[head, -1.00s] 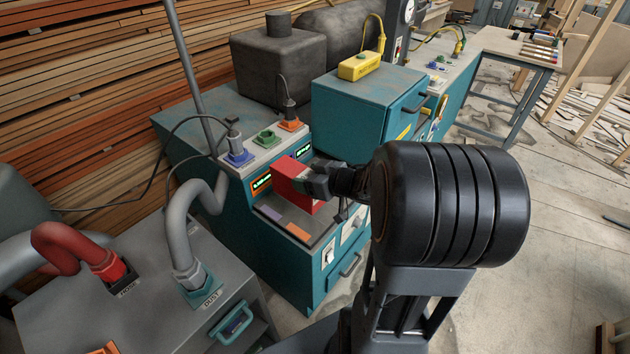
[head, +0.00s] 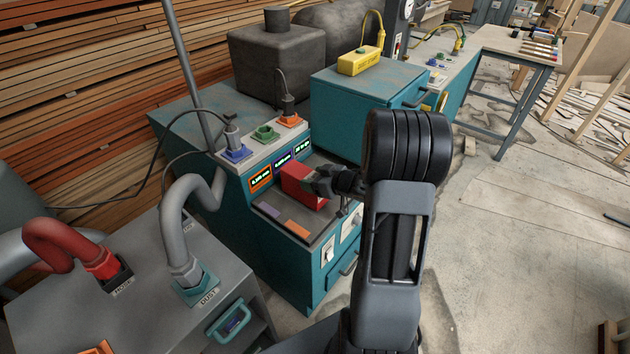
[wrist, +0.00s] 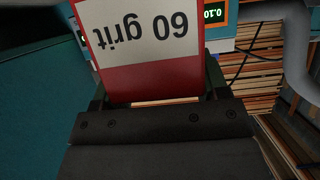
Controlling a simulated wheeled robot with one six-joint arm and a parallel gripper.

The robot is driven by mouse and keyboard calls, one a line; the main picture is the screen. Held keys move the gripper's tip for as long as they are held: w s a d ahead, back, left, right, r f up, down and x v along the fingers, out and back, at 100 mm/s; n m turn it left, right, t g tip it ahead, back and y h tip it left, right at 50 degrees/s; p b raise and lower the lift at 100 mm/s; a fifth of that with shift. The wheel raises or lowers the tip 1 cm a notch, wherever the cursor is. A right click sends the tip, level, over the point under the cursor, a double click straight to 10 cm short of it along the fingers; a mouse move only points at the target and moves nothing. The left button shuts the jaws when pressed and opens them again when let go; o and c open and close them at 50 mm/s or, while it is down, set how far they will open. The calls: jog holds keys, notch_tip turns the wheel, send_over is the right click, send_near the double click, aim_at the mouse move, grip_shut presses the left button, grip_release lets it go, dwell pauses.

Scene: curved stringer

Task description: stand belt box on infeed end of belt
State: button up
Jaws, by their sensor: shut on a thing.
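The red belt box (head: 300,188) is above the dark bed with coloured patches on the teal machine. In the wrist view the red box (wrist: 145,82) carries a white label reading "60 grit", upside down in that picture. My gripper (head: 318,182) is shut on the box, with a finger on each side of it in the wrist view. The dark bed (head: 268,204) has a purple patch (head: 268,209) and an orange patch (head: 298,228) at its near edge. I cannot tell whether the box touches the bed.
Lit displays (head: 283,170) stand behind the bed, below blue, green and orange sockets. A teal cabinet (head: 365,95) with a yellow box (head: 360,61) on it stands behind right. A grey cart (head: 140,290) with red and grey hoses is at front left.

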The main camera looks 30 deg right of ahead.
jog(key=shift+f, duration=0.25)
jog(key=shift+f, duration=0.1)
jog(key=o, duration=1.5)
jog(key=shift+c, duration=0.2)
